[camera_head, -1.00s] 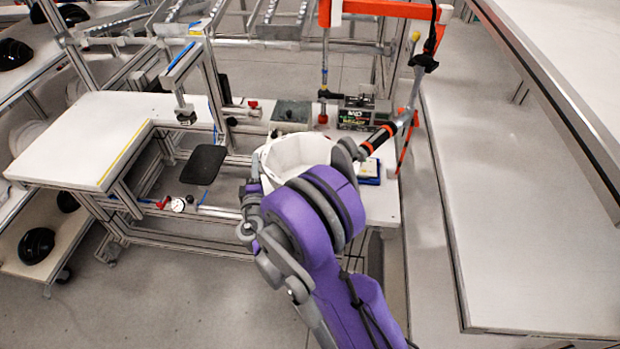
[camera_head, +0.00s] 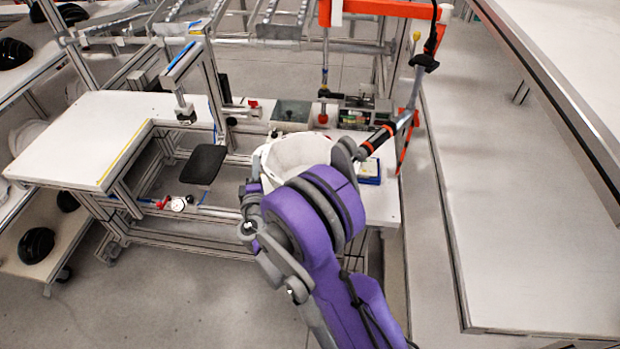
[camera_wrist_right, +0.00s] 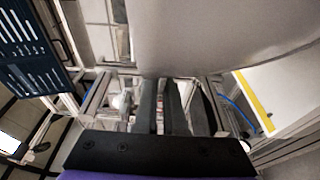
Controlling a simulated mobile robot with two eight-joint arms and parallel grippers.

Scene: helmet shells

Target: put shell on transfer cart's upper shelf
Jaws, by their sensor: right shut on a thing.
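A white shell (camera_head: 292,152) shows behind my purple right arm in the head view, above the near part of the workbench; the arm hides its lower part. My right gripper (camera_head: 247,207) is at the shell's left side, its fingertips partly hidden. In the right wrist view, my gripper (camera_wrist_right: 170,105) is shut at the edge of the large pale shell (camera_wrist_right: 220,35). A wheeled cart stands at the far left, with black shells on its upper shelf (camera_head: 75,42) and lower shelf (camera_head: 62,218); I cannot tell if it is the transfer cart. My left gripper is not in view.
The white workbench (camera_head: 85,135) has a clear left wing. A long pale table (camera_head: 520,200) lies right. The floor in front is free.

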